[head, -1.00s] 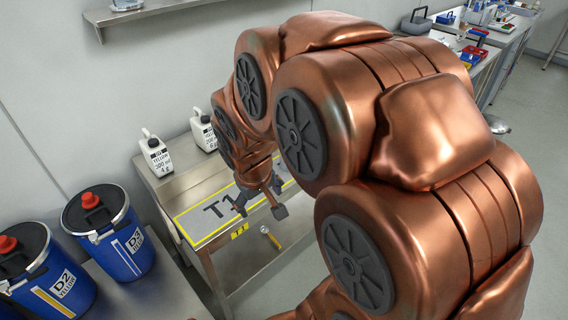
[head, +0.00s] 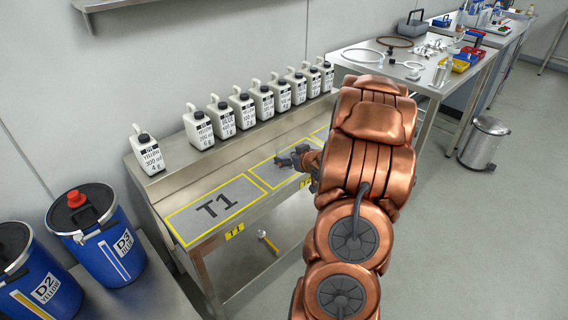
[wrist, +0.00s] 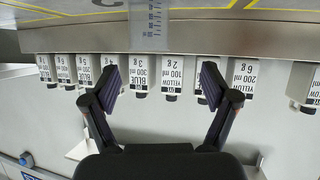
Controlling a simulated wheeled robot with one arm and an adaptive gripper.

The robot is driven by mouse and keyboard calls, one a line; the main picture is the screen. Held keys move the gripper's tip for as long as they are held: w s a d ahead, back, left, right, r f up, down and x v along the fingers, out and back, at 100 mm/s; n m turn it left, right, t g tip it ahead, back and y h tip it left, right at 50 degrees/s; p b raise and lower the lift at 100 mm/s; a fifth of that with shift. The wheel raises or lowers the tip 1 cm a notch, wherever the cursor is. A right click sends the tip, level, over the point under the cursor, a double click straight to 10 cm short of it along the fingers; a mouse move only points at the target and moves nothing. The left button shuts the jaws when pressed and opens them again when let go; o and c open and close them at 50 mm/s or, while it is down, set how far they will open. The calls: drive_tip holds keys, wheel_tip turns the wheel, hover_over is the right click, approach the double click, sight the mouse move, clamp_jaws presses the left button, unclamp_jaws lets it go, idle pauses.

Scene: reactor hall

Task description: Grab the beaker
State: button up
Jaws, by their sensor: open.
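A clear beaker (wrist: 148,28) with printed graduation marks shows at the top of the wrist view, cut off by the frame edge. It stands apart from my gripper (wrist: 160,82), whose two dark fingers are spread with nothing between them. In the head view my gripper (head: 288,160) is low over the marked area right of the T1 field (head: 216,206) on the steel bench (head: 190,250). I cannot make out the beaker in the head view.
A row of several white labelled bottles (head: 198,128) stands along the back of the bench. Blue drums (head: 100,235) stand at the left. A second table (head: 425,75) with labware and a steel bin (head: 484,142) are at the right. The T1 field is clear.

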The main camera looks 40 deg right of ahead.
sight(280, 149)
drive_tip(key=shift+s+d+f+t, duration=0.35)
drive_tip(key=shift+d+f+t, duration=0.25)
drive_tip(key=shift+d, duration=0.1)
drive_tip(key=shift+r+p+x, duration=0.15)
drive_tip(key=shift+p+x, duration=0.05)
drive_tip(key=shift+x, duration=1.5)
drive_tip(key=shift+r+p+x, duration=0.15)
drive_tip(key=shift+x, duration=1.6)
drive_tip(key=shift+w+d+f, duration=0.15)
drive_tip(key=shift+w+f, duration=0.05)
drive_tip(key=shift+w, duration=0.25)
drive_tip(key=c, duration=1.3)
